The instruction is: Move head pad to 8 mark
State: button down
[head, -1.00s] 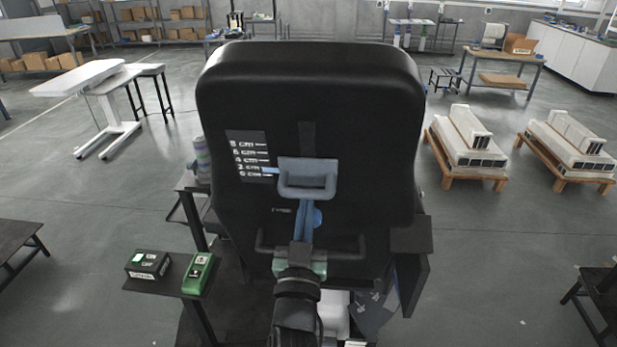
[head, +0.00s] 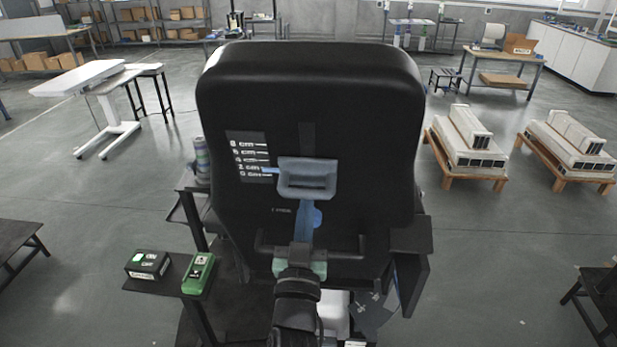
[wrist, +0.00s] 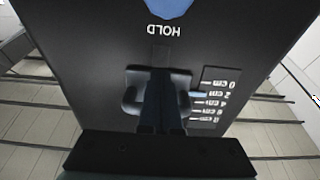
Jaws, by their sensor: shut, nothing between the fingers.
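The black chair back (head: 375,150) fills the middle of the head view. It carries a printed cm scale (head: 248,157) running from 0 at the bottom to 8 at the top. A blue-grey handle (head: 307,189) stands out beside the scale. Its blue pointer (head: 269,170) sits at about the 2 cm line, and the pointer in the wrist view (wrist: 197,94) also lines up with 2. My gripper (head: 306,205) is shut and empty just below the handle. In the wrist view the handle (wrist: 132,98) is partly hidden behind my fingers; I cannot tell whether they touch.
A blue button (head: 317,217) marked HOLD is right of my fingers. A dark bar (head: 345,250) crosses the lower back. A black box (head: 148,264) and a green device (head: 198,273) rest on a side shelf at left.

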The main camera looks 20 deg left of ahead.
jog(key=shift+s+d+r+p, duration=0.1)
jog(key=shift+s+r+p, duration=0.25)
jog(key=shift+r+p, duration=1.05)
jog(key=shift+s+d+r+p, duration=0.15)
jog(key=shift+s+r+p, duration=0.25)
jog(key=shift+r+p, duration=0.95)
jog(key=shift+s+d+r+p, duration=0.1)
jog(key=shift+s+r+p, duration=0.25)
jog(key=shift+r+p, duration=1.05)
dwell(1.3)
jog(key=shift+f, duration=0.3)
jog(key=shift+w+f+b, duration=0.2)
jog(key=shift+f+b, duration=0.5)
jog(key=shift+f, duration=0.05)
jog(key=b, duration=0.2)
send_near(308, 165)
jog(key=shift+v, duration=1.75)
